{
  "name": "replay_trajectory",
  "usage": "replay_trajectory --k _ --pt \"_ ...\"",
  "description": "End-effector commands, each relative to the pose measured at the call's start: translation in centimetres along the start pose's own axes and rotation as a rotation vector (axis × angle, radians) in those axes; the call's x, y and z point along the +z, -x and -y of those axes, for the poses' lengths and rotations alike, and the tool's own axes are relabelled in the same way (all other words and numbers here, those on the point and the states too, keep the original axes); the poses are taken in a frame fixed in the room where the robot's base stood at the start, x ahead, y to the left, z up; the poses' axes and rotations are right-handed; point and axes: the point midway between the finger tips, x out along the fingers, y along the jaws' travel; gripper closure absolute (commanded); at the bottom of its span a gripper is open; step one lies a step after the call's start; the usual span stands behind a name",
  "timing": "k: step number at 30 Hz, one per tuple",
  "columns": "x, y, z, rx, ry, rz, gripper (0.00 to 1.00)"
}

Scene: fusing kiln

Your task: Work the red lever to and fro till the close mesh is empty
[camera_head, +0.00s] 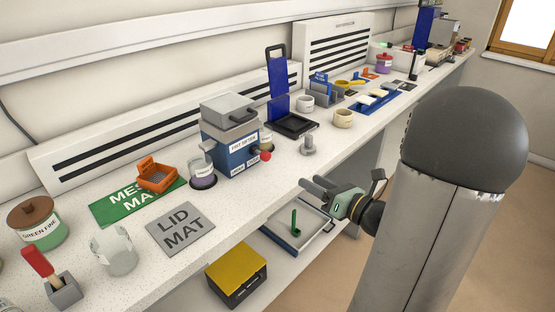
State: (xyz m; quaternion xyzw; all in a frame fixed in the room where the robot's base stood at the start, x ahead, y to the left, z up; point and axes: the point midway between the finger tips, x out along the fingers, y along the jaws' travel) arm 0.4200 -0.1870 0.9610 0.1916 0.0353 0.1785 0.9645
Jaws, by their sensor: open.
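A grey and blue box labelled like "FRIT SIFTER" (236,142) stands on the bench with its grey lid on. A red knob (265,156), seemingly the end of the red lever, sticks out at its right side. An orange mesh tray (157,178) lies on the green mesh mat (120,207); whether it is the close mesh I cannot tell. The inside of the sifter is hidden. My gripper (308,188) is open and empty, in front of the bench edge, right of and below the red knob, apart from it.
A dark-based jar (202,174) stands beside the sifter's left side. The grey lid mat (181,229) is bare. A grey knobbed piece (308,146) stands to the right of the sifter. A lower shelf holds a yellow-topped box (237,270) and a tray (296,229).

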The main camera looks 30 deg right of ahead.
Motion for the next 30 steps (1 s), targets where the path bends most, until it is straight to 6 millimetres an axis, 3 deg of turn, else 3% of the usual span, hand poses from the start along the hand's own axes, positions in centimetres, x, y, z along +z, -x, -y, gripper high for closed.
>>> replay_trajectory --k 5,21,30 --pt "-0.1 -1.9 -0.1 0.005 0.001 -0.001 0.53" --pt "-0.1 -13.4 -0.1 0.004 -0.001 -0.002 0.53" --pt "-0.1 -16.9 0.0 0.002 0.000 -0.001 0.53"
